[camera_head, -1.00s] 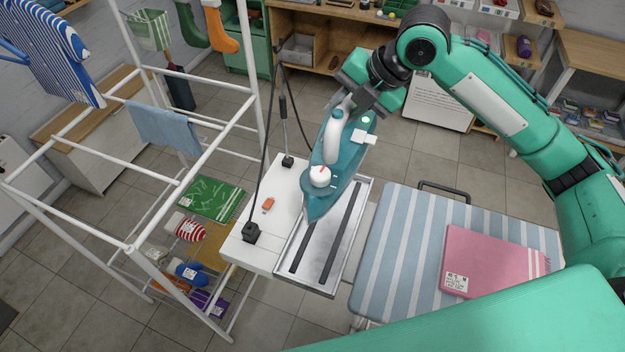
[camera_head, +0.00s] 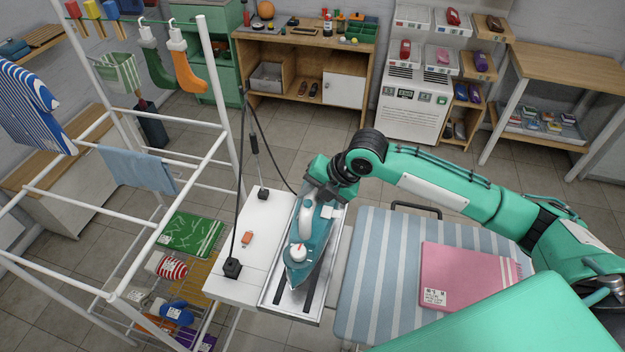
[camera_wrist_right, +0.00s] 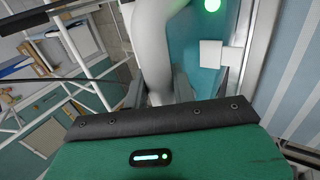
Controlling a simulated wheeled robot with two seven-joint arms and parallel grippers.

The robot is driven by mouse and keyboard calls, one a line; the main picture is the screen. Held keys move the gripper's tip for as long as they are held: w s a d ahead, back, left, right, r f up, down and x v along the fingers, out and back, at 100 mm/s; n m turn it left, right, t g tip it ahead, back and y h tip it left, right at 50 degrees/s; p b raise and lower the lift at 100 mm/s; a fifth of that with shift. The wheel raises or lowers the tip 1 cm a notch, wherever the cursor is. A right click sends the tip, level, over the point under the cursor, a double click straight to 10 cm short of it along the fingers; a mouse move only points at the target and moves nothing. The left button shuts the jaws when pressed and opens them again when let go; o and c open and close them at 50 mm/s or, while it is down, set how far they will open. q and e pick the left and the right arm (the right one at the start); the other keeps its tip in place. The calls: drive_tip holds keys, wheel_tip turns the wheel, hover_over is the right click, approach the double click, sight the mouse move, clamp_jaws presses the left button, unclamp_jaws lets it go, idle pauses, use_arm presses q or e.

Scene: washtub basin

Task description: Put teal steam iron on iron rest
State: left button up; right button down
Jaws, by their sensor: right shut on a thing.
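The teal steam iron (camera_head: 313,258) has a white handle and a white dial. It is at the metal iron rest (camera_head: 313,308), a tray with two dark strips, at the right side of the white stand. The iron's tip points toward the tray's front. I cannot tell whether its sole touches the strips. My right gripper (camera_head: 313,196) is shut on the rear of the iron's handle. In the right wrist view the white handle (camera_wrist_right: 152,50) runs between the fingers, beside the teal body (camera_wrist_right: 190,40). My left gripper is not in view.
A striped ironing board (camera_head: 375,270) with a folded pink cloth (camera_head: 462,275) is right of the rest. A white drying rack (camera_head: 105,290) stands at the left. A small orange block (camera_head: 247,238) and a cord post (camera_head: 233,268) are on the white stand (camera_head: 270,215).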

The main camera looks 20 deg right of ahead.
drive_tip(key=shift+f+p, duration=0.55)
drive_tip(key=shift+f, duration=1.55)
drive_tip(key=c, duration=1.1)
unclamp_jaws()
drive_tip(key=shift+s+f, duration=0.1)
drive_tip(key=shift+f, duration=0.1)
drive_tip(key=shift+c, duration=0.2)
